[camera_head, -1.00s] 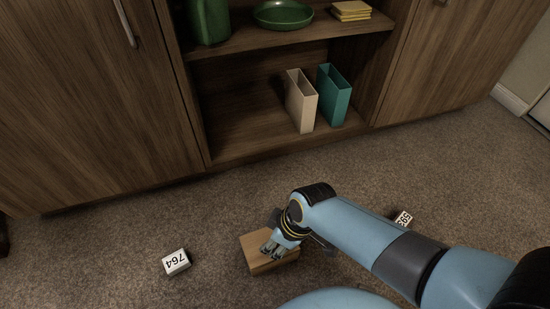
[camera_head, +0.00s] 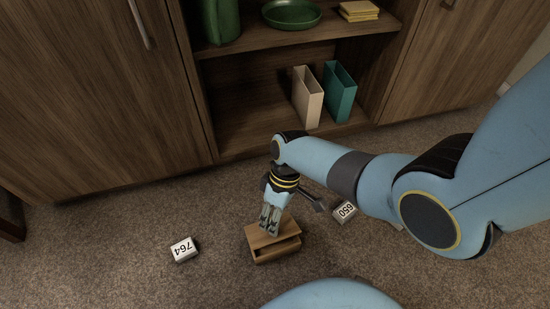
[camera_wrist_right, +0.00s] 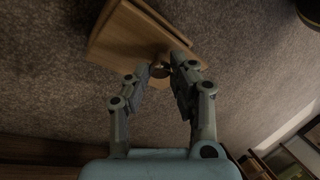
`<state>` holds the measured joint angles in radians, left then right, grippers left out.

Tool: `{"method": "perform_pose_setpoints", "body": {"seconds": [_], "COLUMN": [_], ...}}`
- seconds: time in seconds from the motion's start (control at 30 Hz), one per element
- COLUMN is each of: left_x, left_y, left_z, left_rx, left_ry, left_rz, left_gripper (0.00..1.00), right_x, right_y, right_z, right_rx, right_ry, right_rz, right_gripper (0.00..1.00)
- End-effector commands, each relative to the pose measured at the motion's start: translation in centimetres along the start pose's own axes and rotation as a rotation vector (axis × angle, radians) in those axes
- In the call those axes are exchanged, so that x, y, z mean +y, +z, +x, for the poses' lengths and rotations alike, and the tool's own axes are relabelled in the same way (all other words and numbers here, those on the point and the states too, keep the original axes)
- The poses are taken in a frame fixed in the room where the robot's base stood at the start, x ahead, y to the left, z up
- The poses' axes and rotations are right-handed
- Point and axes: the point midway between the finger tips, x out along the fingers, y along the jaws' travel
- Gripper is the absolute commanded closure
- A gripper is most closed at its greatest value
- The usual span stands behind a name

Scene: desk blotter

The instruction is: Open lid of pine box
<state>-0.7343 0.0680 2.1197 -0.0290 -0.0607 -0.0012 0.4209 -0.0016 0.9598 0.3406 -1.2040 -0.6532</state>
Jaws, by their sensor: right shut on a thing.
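The pine box (camera_head: 285,254) stands on the carpet below the shelf unit. Its lid (camera_head: 262,235) is raised, and a dark gap shows between lid and box at the front and right side. My right gripper (camera_head: 269,226) reaches down onto the lid from above. In the right wrist view the fingers of this gripper (camera_wrist_right: 157,72) are shut on a small round knob (camera_wrist_right: 160,70) on the lid (camera_wrist_right: 130,38). The fingers partly hide the knob. My left gripper is not in view.
A white block marked 764 (camera_head: 184,250) lies left of the box. A block marked 650 (camera_head: 345,211) lies to the right, near my arm. The shelf unit (camera_head: 260,150) holds a beige file holder (camera_head: 308,97) and a teal one (camera_head: 339,92). Carpet in front is clear.

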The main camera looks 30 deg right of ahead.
Motion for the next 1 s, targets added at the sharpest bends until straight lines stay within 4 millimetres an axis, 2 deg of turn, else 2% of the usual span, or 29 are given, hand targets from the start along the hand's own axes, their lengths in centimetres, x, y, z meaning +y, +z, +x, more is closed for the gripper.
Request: {"method": "perform_pose_setpoints", "body": {"seconds": [0.73, 0.77, 0.93, 1.0], "left_x": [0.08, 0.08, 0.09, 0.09], "left_y": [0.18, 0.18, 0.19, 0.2], "left_z": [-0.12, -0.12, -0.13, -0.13], "left_rx": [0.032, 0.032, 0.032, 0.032], "left_ry": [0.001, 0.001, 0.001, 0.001], "left_rz": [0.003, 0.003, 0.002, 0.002], "left_gripper": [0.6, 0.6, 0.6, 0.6], "right_x": [0.28, 0.27, 0.28, 0.29], "right_y": [-0.51, -0.51, -0.51, -0.52], "right_z": [-0.36, -0.36, -0.36, -0.37], "right_rx": [-0.065, -0.065, -0.065, -0.065], "right_ry": [-0.061, -0.061, -0.061, -0.061], "right_rz": [0.025, 0.025, 0.025, 0.025], "right_gripper": [1.0, 0.77, 0.55, 0.54]}}
